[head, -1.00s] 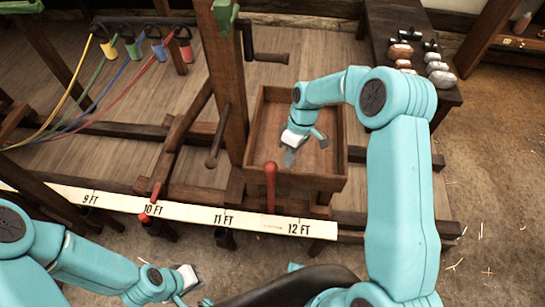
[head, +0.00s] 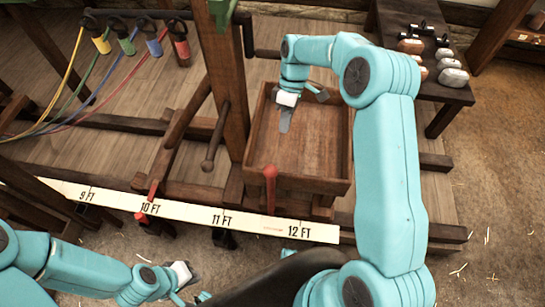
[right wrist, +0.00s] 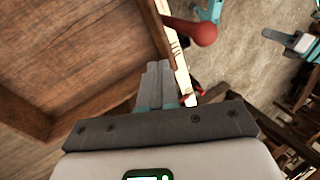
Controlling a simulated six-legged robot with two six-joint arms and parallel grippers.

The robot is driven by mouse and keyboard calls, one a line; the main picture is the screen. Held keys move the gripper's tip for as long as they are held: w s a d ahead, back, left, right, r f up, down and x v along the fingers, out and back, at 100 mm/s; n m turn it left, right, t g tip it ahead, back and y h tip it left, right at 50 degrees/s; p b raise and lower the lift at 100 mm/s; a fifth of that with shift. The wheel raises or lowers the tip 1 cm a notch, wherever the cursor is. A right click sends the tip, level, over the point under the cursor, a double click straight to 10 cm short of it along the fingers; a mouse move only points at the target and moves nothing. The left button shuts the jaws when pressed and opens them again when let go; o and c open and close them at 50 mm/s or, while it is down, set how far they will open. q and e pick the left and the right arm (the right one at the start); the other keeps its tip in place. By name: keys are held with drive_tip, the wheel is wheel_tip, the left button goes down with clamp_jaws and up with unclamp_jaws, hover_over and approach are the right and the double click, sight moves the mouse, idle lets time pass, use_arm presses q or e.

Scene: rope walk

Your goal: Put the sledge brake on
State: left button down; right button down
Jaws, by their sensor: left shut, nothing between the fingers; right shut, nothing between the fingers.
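A lever with a red knob (head: 270,172) stands upright at the near side of an open wooden box (head: 340,185) on the sledge; I take it for the brake lever. The red knob also shows in the right wrist view (right wrist: 200,33), beyond my fingertips and to their right. My right gripper (head: 284,127) is shut and empty over the box, behind the red knob and apart from it. Its closed fingers show in the right wrist view (right wrist: 158,72). My left gripper (head: 192,290) is shut and empty at the bottom of the head view, in front of the measuring strip.
A white measuring strip (head: 185,211) runs along the front. A smaller red handle (head: 153,187) sits near 10 FT. Coloured ropes hang at upper left; a dark bench (head: 445,92) holds weights at upper right.

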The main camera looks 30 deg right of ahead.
drive_tip(key=shift+a, duration=0.1)
drive_tip(key=shift+s, duration=0.15)
drive_tip(key=s+a+f, duration=0.1)
drive_tip(key=f, duration=0.2)
drive_tip(key=s+a+f, duration=0.2)
drive_tip(key=f, duration=0.1)
drive_tip(key=s+a+f, duration=0.1)
drive_tip(key=a+f, duration=0.1)
drive_tip(key=f, duration=0.1)
drive_tip(key=shift+s+a+f, duration=0.1)
drive_tip(key=shift+s+a, duration=0.1)
drive_tip(key=shift+s, duration=0.15)
drive_tip(key=shift+s+a, duration=0.15)
drive_tip(key=shift+f, duration=0.1)
